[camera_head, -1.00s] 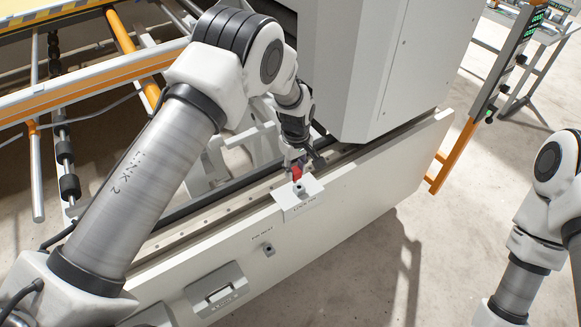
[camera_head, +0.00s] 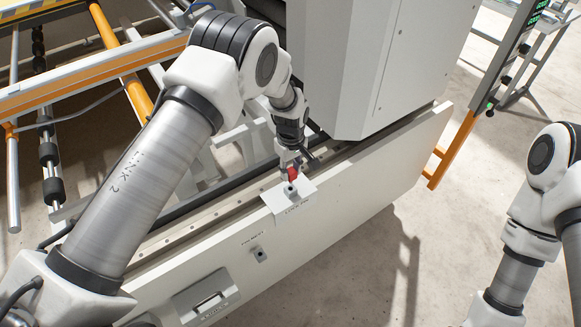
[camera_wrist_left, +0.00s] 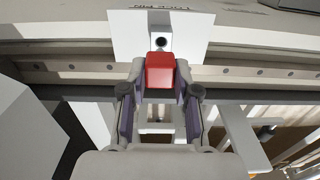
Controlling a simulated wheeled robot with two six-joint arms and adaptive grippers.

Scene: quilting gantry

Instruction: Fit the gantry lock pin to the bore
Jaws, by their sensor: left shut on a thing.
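The lock pin shows as a red block-like head (camera_head: 293,174), also in the left wrist view (camera_wrist_left: 160,70). My left gripper (camera_head: 290,165) is shut on it; its two fingers flank the red head in the wrist view (camera_wrist_left: 160,88). The bore is a dark round hole in a small grey block (camera_wrist_left: 160,42) on a white plate labelled for the lock pin (camera_head: 284,204). The red head is just beside the block, on the machine side, and appears apart from the hole. The pin's shank is hidden. My right arm shows at the right edge, its gripper out of frame.
A small holder (camera_head: 260,254) and a recessed handle (camera_head: 207,304) sit on the long white beam (camera_head: 350,190). The large grey machine housing (camera_head: 355,60) stands close behind the gripper. Bare floor (camera_head: 440,240) lies to the right.

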